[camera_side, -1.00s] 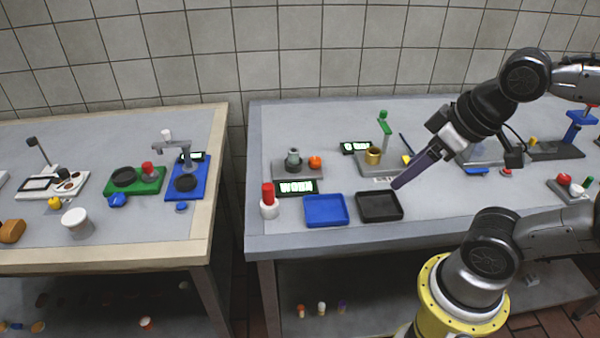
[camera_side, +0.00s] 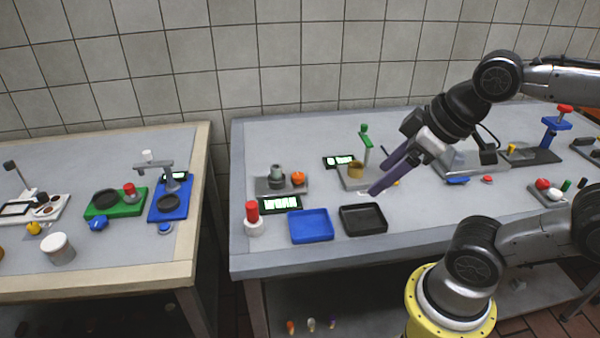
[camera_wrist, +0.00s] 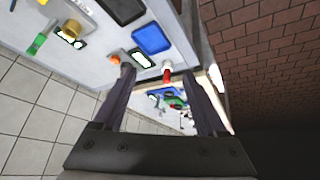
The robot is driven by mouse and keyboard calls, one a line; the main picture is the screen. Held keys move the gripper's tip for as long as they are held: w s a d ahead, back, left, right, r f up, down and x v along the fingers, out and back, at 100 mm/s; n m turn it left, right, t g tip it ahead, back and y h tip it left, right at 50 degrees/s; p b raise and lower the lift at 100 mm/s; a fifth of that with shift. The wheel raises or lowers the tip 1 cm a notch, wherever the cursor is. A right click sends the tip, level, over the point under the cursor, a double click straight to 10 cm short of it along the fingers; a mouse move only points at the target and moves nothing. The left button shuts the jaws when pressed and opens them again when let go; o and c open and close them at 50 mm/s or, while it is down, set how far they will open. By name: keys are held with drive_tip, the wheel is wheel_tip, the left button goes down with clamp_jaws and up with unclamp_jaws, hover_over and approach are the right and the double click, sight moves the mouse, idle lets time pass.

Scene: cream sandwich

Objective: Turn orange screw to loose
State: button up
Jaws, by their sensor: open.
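The orange screw (camera_side: 297,178) is a round knob on a small grey fixture (camera_side: 268,190) at the left of the right-hand table. A grey-green round piece (camera_side: 276,172) stands on the same fixture, left of the knob. In the wrist view the orange knob (camera_wrist: 114,59) shows beyond the left finger. My gripper (camera_side: 389,179) is open and empty, with its long purple-grey fingers above the table, to the right of the fixture and apart from it. The two fingers are spread in the wrist view (camera_wrist: 160,72).
A lit display (camera_side: 281,205) lies in front of the fixture. A red-topped white bottle (camera_side: 252,218), a blue tray (camera_side: 311,239) and a black tray (camera_side: 363,231) stand near the front. A gold cup (camera_side: 355,169) and a green-topped post (camera_side: 364,130) stand between the fixture and my gripper.

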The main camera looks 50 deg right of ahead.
drive_tip(key=w+r+n, duration=0.2)
drive_tip(key=w+r, duration=0.2)
drive_tip(key=w, duration=0.5)
drive_tip(key=m+g, duration=0.2)
hover_over(299, 175)
drive_tip(key=s+d, duration=0.1)
drive_tip(key=s, duration=0.5)
wheel_tip(299, 175, down, 12)
drive_tip(key=r, duration=0.1)
drive_tip(key=x, duration=1.3)
drive_tip(key=shift+w+a+f, duration=0.2)
drive_tip(key=shift+w+f, duration=0.1)
drive_tip(key=shift+w, duration=0.05)
drive_tip(key=shift+n+y, duration=0.3)
clamp_jaws()
